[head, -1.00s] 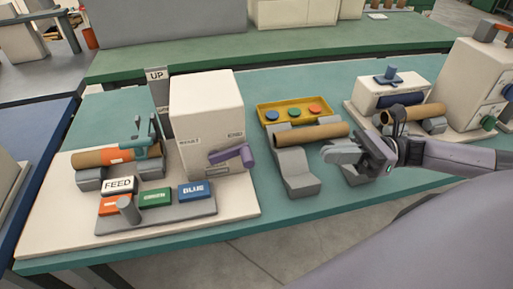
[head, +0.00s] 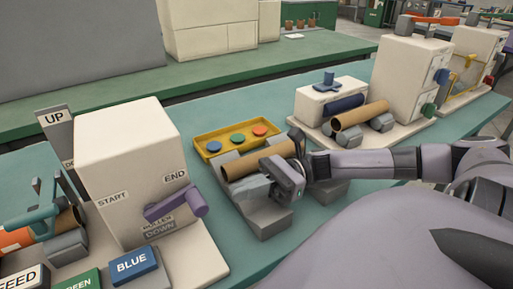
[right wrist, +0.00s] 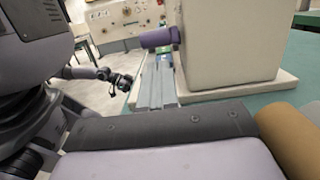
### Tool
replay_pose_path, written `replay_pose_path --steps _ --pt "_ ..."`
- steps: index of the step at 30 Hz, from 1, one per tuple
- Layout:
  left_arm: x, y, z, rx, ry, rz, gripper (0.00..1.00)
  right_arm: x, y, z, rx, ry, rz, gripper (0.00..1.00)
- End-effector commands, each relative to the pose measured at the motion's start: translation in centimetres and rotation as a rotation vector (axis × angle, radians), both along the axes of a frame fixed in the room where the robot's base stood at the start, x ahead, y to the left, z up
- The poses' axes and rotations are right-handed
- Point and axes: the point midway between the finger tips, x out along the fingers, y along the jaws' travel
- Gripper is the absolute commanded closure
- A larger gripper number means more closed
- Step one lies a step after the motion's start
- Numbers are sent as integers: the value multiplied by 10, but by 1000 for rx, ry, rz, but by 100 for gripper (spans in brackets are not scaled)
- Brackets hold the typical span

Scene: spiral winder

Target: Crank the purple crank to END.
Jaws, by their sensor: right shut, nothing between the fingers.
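The purple crank (head: 176,206) is on the front of a white box (head: 125,165) at the left of the head view. Its handle points right, below the END label (head: 175,176). The START label (head: 112,197) is further left on the box. The crank also shows in the right wrist view (right wrist: 158,38). My right gripper (head: 280,176) is shut and empty, to the right of the crank and apart from it, near a cardboard tube. A small dark gripper, likely my left (right wrist: 120,80), shows in the right wrist view; its jaws are too small to read.
The cardboard tube (head: 257,160) lies on a grey cradle (head: 255,210). A yellow tray (head: 212,148) with coloured buttons is behind it. A BLUE block (head: 134,264) is before the box. An UP sign (head: 54,117) stands at its left. Another machine (head: 410,70) stands at right.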

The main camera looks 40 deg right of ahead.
Motion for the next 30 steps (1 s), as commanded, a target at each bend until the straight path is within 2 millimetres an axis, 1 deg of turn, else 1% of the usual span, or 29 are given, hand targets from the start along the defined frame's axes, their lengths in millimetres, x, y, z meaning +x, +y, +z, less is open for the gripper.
replay_pose_path --steps 1,6,12,16,25,28,30 --pt "1 0 1 0 -2 1 49 2 8 2 3 -4 3 100" --pt "2 1 4 0 -8 1 49 7 31 5 1 -3 2 100" --pt "4 1 6 2 -15 2 49 11 45 6 1 0 1 100" --pt "3 2 5 3 -13 3 49 12 49 6 -1 0 0 100" --pt "3 2 3 4 -9 3 49 11 49 6 -1 1 0 100" --pt "3 2 5 5 -9 3 49 12 50 11 1 0 1 100" --pt "3 2 7 5 -9 3 49 12 52 17 2 -1 1 100"
